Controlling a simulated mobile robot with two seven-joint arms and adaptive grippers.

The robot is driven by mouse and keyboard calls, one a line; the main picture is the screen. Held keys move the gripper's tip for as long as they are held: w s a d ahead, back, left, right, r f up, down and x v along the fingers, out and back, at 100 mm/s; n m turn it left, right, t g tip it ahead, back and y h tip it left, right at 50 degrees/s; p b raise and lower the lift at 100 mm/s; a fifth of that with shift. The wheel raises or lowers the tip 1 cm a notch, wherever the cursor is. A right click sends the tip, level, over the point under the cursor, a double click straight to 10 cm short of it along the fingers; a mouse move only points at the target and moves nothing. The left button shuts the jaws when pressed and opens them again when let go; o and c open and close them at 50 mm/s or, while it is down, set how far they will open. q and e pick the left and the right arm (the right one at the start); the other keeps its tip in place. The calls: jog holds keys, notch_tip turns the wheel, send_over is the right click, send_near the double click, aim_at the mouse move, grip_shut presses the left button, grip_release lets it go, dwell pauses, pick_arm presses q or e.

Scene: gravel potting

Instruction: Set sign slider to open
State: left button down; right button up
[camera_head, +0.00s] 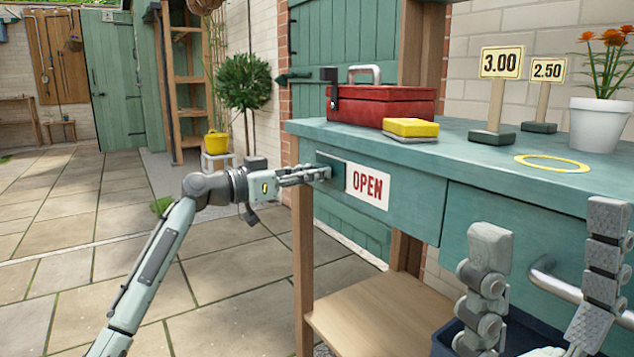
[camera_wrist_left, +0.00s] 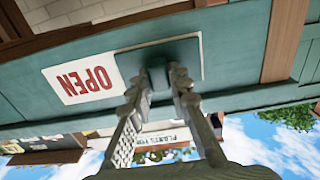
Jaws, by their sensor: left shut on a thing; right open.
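The sign (camera_head: 367,186) on the front of the green bench reads OPEN in red on white. It shows upside down in the left wrist view (camera_wrist_left: 82,83). The dark green slider plate (camera_head: 331,165) covers the area just left of the word; it also shows in the left wrist view (camera_wrist_left: 188,49). My left gripper (camera_head: 322,174) is shut on the slider's dark knob (camera_wrist_left: 158,77), which is mostly hidden between the fingers. My right gripper (camera_head: 548,223) is open and empty at the lower right, in front of the bench drawer.
On the bench top (camera_head: 470,155) stand a red toolbox (camera_head: 380,107), a yellow sponge (camera_head: 410,128), price signs (camera_head: 494,100), a yellow ring (camera_head: 552,163) and a white flowerpot (camera_head: 598,124). A metal handle (camera_head: 555,280) juts from the drawer near my right gripper. Paving left of the bench is clear.

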pick_arm(q)
jog(key=shift+w+a+r, duration=0.1)
jog(key=shift+w+a, duration=0.1)
jog(key=c, duration=1.8)
grip_release()
jog(key=o, duration=0.4)
jog(key=shift+d, duration=0.1)
jog(key=v, duration=1.2)
jog(key=shift+s, duration=0.15)
